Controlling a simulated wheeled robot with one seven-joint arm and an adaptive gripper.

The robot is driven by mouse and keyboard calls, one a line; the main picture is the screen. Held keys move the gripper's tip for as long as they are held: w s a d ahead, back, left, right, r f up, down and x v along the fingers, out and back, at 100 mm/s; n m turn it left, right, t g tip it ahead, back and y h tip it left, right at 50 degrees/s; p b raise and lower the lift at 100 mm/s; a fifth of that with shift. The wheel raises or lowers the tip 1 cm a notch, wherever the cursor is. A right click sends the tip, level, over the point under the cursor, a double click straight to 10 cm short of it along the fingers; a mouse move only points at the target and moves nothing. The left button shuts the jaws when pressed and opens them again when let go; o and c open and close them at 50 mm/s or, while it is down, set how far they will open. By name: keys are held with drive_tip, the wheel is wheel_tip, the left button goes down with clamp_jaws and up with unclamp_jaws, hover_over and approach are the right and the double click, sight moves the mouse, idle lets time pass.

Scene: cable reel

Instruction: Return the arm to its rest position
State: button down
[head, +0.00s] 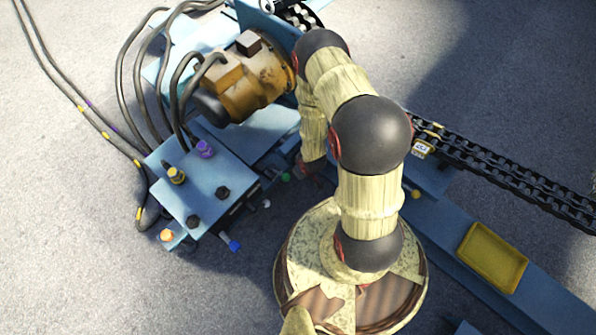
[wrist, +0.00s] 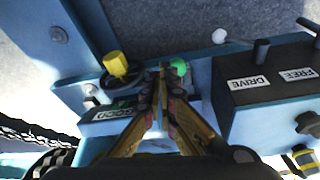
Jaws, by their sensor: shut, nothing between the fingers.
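My arm stands in the middle of the head view, bent over at the top with its last links pointing down. My gripper shows in the wrist view (wrist: 160,78) with its two yellow-sided fingers meeting at the tips, shut and empty. In the head view the gripper is mostly hidden behind my own arm. The fingertips appear over a blue panel (wrist: 200,103), between a yellow knob (wrist: 116,64) and a green button (wrist: 179,66). I cannot tell whether the tips touch anything.
A dark switch box labelled DRIVE and FREE (wrist: 270,88) is right of the fingers. A rusty orange motor (head: 243,80), cables (head: 122,85) and a blue terminal box (head: 205,180) lie left of my arm. A black chain (head: 490,170) and yellow tray (head: 491,257) lie right.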

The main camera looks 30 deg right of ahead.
idle(0.4)
drive_tip(key=s+r+m+g, duration=0.1)
drive_tip(key=s+r+g, duration=0.35)
drive_tip(key=s, duration=0.65)
drive_tip(key=w+a+r+m, duration=0.1)
drive_tip(key=w+r, duration=0.1)
drive_tip(key=r, duration=1.2)
drive_tip(key=w+r+m, duration=0.1)
drive_tip(key=w+r, duration=0.1)
drive_tip(key=r, duration=1.3)
drive_tip(key=s+a+r+t, duration=0.1)
drive_tip(key=a+r+t, duration=0.1)
drive_tip(key=r, duration=0.7)
drive_tip(key=s+a+r+n+t, duration=0.1)
drive_tip(key=a+r+t, duration=0.1)
drive_tip(key=r, duration=0.8)
drive_tip(key=s+a+r+t, duration=0.2)
drive_tip(key=r, duration=0.8)
drive_tip(key=shift+a+r+n+t, duration=0.15)
drive_tip(key=shift+a+n+t, duration=0.15)
drive_tip(key=shift+a+t, duration=0.05)
drive_tip(key=c, duration=2.6)
unclamp_jaws()
